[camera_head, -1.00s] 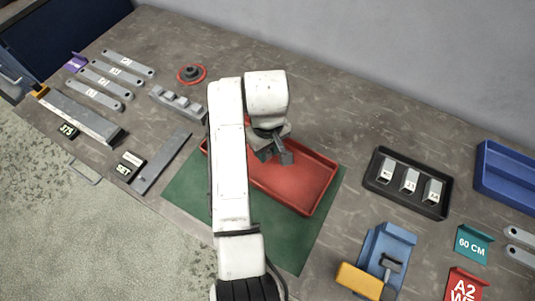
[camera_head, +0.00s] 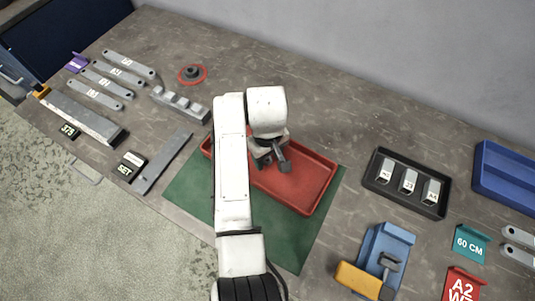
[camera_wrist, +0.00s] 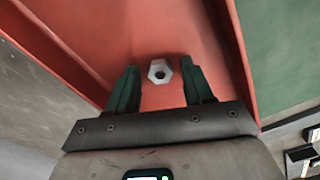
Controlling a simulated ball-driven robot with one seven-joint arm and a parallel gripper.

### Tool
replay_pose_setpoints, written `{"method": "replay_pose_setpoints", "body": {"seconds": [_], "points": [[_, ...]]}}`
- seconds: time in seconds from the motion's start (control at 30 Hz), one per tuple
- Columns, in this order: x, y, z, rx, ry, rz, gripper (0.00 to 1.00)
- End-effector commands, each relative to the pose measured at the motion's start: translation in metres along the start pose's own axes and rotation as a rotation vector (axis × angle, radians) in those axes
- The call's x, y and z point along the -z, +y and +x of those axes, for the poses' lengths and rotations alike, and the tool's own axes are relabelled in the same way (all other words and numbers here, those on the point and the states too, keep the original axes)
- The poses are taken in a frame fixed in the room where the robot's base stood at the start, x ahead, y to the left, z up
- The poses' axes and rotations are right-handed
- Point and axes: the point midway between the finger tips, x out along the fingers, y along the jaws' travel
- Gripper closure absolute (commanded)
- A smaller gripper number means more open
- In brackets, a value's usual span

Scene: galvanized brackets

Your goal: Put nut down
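The nut (camera_wrist: 160,71) is a light grey hexagon with a dark hole. In the wrist view it lies on the floor of the red tray, ahead of and between my two fingertips, with a gap to each finger. My gripper (camera_wrist: 156,75) is open, its dark green fingers spread apart. In the head view my gripper (camera_head: 276,163) is over the left part of the red tray (camera_head: 318,205). The nut is hidden there by my arm.
The red tray rests on a green mat (camera_head: 190,190). A black tray (camera_head: 375,186) with several labelled blocks stands to the right. A blue vise-like fixture (camera_head: 397,237) is at the lower right. Metal bars (camera_head: 160,163) lie to the left. The tray's right half looks empty.

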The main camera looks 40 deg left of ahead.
Motion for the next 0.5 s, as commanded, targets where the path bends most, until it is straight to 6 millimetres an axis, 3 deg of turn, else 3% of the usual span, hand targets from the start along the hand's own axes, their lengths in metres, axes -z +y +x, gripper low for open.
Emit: {"method": "replay_pose_setpoints", "body": {"seconds": [0.33,0.5], "points": [[0.001,0.0,-0.006,-0.001,0.002,0.0,0.48],[0.001,0.001,-0.031,-0.003,0.005,0.001,0.48]]}}
